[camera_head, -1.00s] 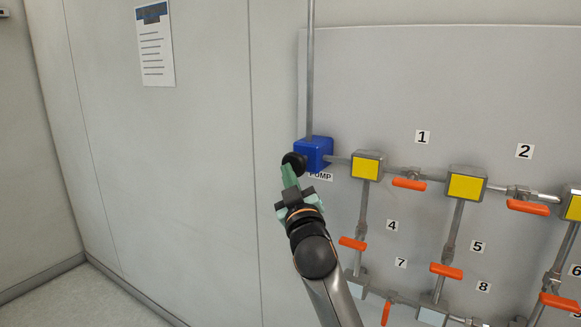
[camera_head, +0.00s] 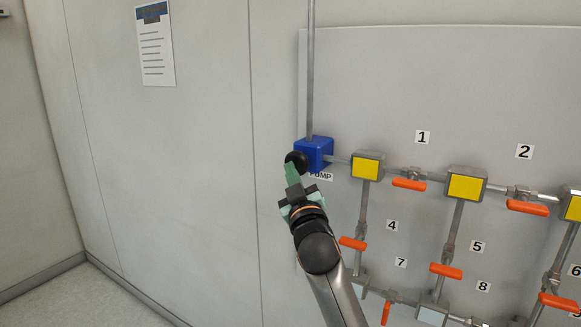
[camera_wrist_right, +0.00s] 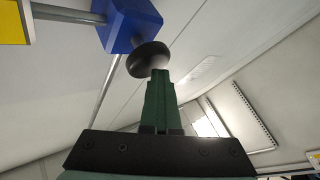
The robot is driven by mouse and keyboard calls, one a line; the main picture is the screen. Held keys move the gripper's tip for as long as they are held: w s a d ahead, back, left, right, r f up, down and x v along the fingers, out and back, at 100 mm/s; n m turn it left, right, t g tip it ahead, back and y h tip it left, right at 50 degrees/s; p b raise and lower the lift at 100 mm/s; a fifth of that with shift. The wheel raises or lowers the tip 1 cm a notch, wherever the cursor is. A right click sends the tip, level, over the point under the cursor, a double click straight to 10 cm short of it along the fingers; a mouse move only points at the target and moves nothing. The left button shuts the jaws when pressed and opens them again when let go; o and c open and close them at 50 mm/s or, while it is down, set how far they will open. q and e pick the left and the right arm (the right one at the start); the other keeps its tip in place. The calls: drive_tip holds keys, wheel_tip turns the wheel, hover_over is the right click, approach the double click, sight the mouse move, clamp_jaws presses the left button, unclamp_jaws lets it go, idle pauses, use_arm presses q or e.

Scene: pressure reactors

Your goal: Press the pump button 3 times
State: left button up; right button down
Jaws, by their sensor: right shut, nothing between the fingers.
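The blue pump box (camera_head: 318,153) is fixed on the wall panel, with a "PUMP" label below it. Its round black button (camera_head: 297,160) sticks out on the front left side. My right gripper (camera_head: 291,172) is shut and empty, its green fingers pointing up at the button. In the right wrist view, the fingertips (camera_wrist_right: 160,74) are at the lower edge of the black button (camera_wrist_right: 149,59), with the blue box (camera_wrist_right: 130,20) behind it. I cannot tell whether they touch it. My left gripper is not in view.
Pipes join the pump to yellow-faced blocks (camera_head: 367,167) and orange valve handles (camera_head: 409,184) with number labels, to the right of my arm. A printed sheet (camera_head: 155,45) hangs on the wall at upper left.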

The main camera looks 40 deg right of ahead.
drive_tip(key=shift+w+d, duration=0.2)
drive_tip(key=shift+d, duration=0.5)
idle(0.4)
drive_tip(key=shift+a, duration=0.1)
drive_tip(key=a, duration=0.1)
drive_tip(key=s+a, duration=0.1)
drive_tip(key=a, duration=0.1)
drive_tip(key=shift+s+a+f, duration=0.1)
drive_tip(key=shift+s+a, duration=0.2)
idle(0.4)
drive_tip(key=shift+a, duration=0.1)
drive_tip(key=a, duration=0.1)
drive_tip(key=s+a, duration=0.1)
drive_tip(key=a, duration=0.1)
drive_tip(key=s+a, duration=0.1)
drive_tip(key=shift+a, duration=0.25)
drive_tip(key=shift+w, duration=0.1)
idle(2.5)
